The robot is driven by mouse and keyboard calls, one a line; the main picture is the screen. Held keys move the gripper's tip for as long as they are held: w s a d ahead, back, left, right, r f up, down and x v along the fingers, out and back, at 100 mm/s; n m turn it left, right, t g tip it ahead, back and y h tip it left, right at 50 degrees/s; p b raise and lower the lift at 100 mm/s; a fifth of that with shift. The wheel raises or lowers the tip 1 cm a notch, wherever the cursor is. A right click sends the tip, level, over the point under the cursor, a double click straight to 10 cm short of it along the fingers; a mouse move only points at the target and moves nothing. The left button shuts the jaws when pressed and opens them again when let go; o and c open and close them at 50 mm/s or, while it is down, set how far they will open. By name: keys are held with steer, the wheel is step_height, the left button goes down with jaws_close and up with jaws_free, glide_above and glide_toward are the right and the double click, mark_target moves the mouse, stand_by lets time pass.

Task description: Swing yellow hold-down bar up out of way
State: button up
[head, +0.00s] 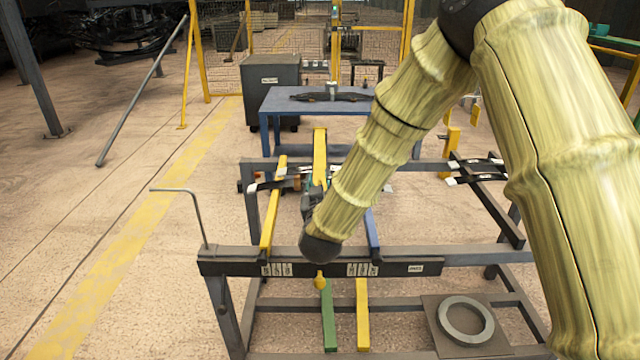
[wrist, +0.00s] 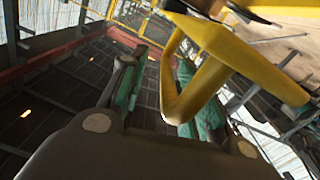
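The yellow hold-down bar (head: 320,150) shows at the middle of the rack in the head view, its near part hidden behind my arm. In the wrist view a yellow bar (wrist: 225,50) with a bent yellow handle (wrist: 178,95) is close to the camera. My gripper (head: 312,200) is beside the bar, partly hidden by my forearm. Its two greenish fingers (wrist: 158,92) are apart in the wrist view. The handle lies between them, nearer the right finger; a gap shows on the left. I cannot tell whether it touches.
A dark steel rack (head: 440,258) carries another yellow bar (head: 271,210) and a blue bar (head: 372,230). A bent rod (head: 190,205) rises at its left front. A grey ring (head: 466,322) lies on a plate at lower right. A blue table (head: 300,104) stands behind.

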jaws_close()
steer(key=shift+w+d+r+p, duration=0.1)
steer(key=shift+d+r+p, duration=0.05)
steer(key=shift+r+p, duration=0.25)
stand_by(0.7)
